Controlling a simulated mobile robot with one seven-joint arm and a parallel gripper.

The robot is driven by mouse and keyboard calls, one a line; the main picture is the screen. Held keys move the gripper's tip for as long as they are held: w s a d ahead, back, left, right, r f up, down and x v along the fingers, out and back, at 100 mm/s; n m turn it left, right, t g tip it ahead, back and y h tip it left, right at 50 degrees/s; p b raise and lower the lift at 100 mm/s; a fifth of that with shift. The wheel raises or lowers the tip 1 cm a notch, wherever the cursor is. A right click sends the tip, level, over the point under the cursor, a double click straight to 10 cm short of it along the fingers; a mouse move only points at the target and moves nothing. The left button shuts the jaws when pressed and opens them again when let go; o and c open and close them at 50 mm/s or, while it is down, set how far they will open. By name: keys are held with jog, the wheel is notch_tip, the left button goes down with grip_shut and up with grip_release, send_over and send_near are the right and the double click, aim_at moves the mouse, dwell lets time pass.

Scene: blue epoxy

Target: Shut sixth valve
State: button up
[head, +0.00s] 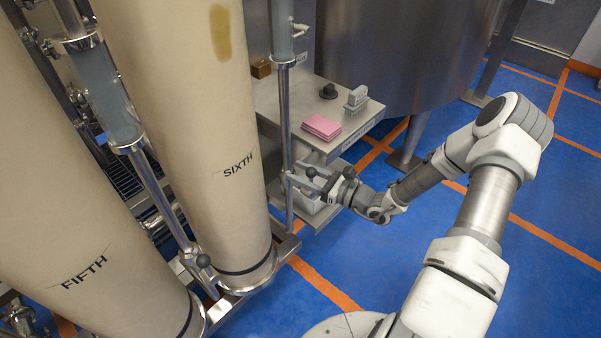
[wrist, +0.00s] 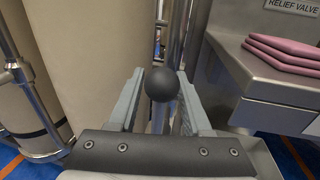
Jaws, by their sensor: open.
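The sixth column is a tall tan cylinder (head: 180,110) marked SIXTH. A thin metal pipe (head: 287,115) runs upright at its right. The sixth valve's handle has a round black knob (wrist: 161,84), which also shows small in the head view (head: 311,172). My gripper (head: 308,182) is at the lower part of this pipe. In the wrist view its two grey fingers (wrist: 160,98) are open, one on each side of the knob. The knob sits between them, with gaps visible. The valve body is mostly hidden behind the knob and gripper.
A steel bench (head: 362,117) with pink folded cloths (head: 321,127) stands close right of my gripper. The fifth column (head: 75,225) and its black-knobbed valve handle (head: 203,261) are at left. A large steel tank (head: 395,50) stands behind. Blue floor (head: 540,200) is clear at right.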

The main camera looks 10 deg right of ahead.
jog(key=shift+c, duration=0.3)
grip_shut()
